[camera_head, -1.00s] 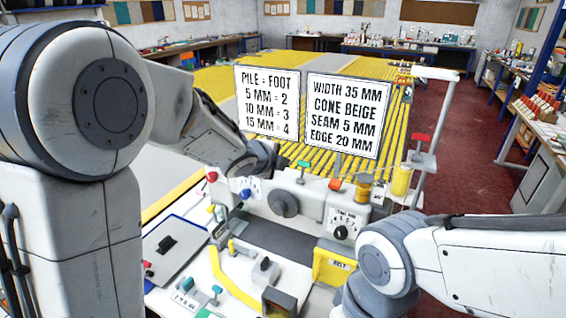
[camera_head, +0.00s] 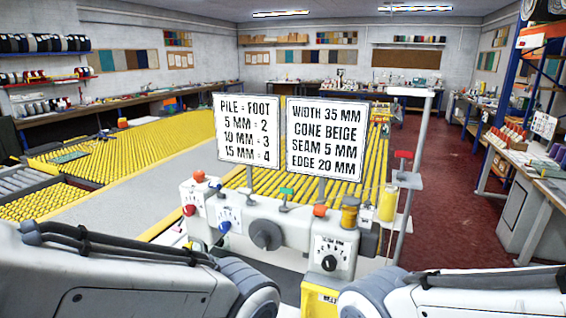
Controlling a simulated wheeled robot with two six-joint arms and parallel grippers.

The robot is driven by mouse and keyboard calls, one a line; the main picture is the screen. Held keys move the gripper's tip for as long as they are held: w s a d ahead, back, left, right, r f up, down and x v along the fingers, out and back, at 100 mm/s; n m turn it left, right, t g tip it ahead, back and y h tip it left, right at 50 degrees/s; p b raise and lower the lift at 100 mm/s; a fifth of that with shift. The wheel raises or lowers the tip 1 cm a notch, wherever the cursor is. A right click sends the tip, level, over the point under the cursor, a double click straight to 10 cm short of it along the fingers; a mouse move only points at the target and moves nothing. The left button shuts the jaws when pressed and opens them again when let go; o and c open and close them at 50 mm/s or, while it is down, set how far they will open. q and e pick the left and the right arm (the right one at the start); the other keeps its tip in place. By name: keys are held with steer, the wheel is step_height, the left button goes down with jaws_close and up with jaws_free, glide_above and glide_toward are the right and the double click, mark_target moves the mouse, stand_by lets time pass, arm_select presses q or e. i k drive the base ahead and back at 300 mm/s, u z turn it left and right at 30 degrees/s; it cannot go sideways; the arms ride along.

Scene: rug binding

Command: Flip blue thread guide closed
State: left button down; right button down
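The binding machine (camera_head: 290,232) stands at the centre front, a pale body with dials and knobs. A small blue part (camera_head: 224,228) sits on its left front, below a white dial; I cannot tell for sure that it is the blue thread guide, or whether it is open or closed. A red knob (camera_head: 189,210) is to its left. My left and right arms reach in along the bottom edge, in front of the machine's lower part. Neither gripper shows; the machine's lower bed is mostly out of frame or hidden by my arms.
Two signs, one on pile and foot (camera_head: 247,131) and one on width and cone (camera_head: 326,139), stand above the machine. A post with a red-topped part (camera_head: 403,155) rises at its right. Yellow roller tables (camera_head: 110,155) lie behind; red floor (camera_head: 440,235) is clear at right.

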mark_target(213, 186)
steer(key=u, duration=0.05)
steer(key=k, duration=0.5)
steer(key=u, duration=2)
steer(key=i, duration=1.05)
steer(key=z, duration=2)
